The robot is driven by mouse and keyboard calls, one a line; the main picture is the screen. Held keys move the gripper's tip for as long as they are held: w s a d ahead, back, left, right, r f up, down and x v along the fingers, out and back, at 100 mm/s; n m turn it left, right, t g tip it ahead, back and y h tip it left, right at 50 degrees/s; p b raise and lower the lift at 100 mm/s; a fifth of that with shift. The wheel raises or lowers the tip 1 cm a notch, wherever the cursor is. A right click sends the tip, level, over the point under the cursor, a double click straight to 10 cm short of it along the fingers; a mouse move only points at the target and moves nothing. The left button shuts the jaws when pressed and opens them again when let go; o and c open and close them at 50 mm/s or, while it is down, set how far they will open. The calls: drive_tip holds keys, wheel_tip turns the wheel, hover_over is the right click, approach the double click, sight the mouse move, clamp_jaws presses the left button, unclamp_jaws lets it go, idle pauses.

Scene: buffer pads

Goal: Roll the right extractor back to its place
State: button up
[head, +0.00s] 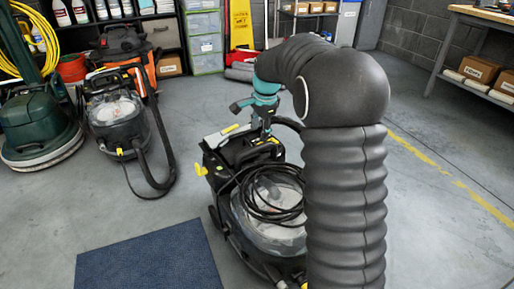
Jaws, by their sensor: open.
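The right extractor (279,232) stands on the grey floor in the middle of the head view. It is black with yellow parts, a clear tank and a coiled black cable on top. My arm, in a black ribbed sleeve, covers its right side. My gripper (264,128) has teal parts and points down at the extractor's upper back end, near its handle. Its jaws are open. Whether they touch or surround the handle, I cannot tell. Another extractor (118,112), with a black hose, stands farther back on the left.
A blue mat (150,262) lies in front, left of the right extractor. A green floor machine (38,125) stands far left. Shelves, clear drawers (206,42) and a yellow sign (241,25) line the back wall. A workbench (480,60) stands right; floor near the yellow line is clear.

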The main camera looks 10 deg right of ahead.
sight(257, 147)
drive_tip(key=f, duration=0.2)
drive_tip(key=w+f, duration=0.1)
drive_tip(key=f, duration=0.2)
drive_tip(key=f+b, duration=0.1)
drive_tip(key=f, duration=0.2)
drive_tip(key=shift+w+a, duration=0.25)
drive_tip(key=shift+a, duration=0.05)
clamp_jaws()
